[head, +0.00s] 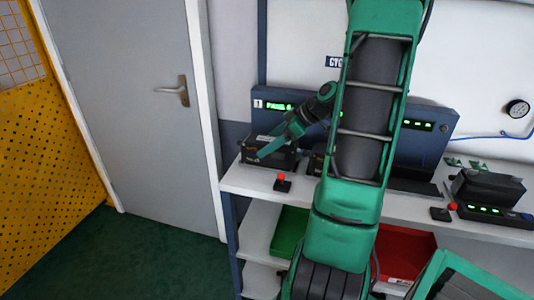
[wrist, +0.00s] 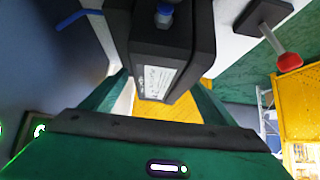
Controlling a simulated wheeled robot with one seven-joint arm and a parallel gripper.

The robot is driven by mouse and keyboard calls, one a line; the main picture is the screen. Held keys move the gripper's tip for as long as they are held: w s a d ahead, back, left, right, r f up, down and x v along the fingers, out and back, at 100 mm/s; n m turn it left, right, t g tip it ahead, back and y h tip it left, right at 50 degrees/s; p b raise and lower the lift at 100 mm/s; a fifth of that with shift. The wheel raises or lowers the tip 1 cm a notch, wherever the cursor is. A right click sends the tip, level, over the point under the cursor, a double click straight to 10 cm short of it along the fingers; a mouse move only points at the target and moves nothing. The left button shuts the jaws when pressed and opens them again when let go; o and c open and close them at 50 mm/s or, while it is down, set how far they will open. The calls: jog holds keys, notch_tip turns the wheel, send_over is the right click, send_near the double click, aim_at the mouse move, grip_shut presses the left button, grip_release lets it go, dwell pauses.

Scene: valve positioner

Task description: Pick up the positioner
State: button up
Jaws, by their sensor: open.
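The positioner, a black box with a light label (head: 268,150), sits at the left end of the white bench. In the wrist view its dark body (wrist: 150,45), with a white label and a blue fitting, fills the upper middle. My gripper (head: 272,146) is open, with green fingers reaching down to the box. In the wrist view the fingers of my gripper (wrist: 162,82) show one on each side of the box. Their tips are partly hidden behind it, and I cannot tell whether they touch it.
A red button on a black base (head: 282,182) stands close in front of the box; it also shows in the wrist view (wrist: 289,61). Another black unit (head: 487,188) is at the right. A dark panel with green lights (head: 430,125) stands behind. Green (head: 288,232) and red (head: 405,253) bins sit below.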

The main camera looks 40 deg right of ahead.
jog(key=shift+w+a+f, duration=0.15)
jog(key=shift+f, duration=0.05)
jog(key=shift+r, duration=0.1)
grip_shut()
jog(key=shift+r, duration=0.55)
notch_tip(320, 180, up, 3)
jog(key=s+a+r, duration=0.2)
jog(key=a+r, duration=0.4)
jog(key=a, duration=0.5)
jog(key=shift+a+r, duration=0.25)
jog(key=shift+r, duration=0.15)
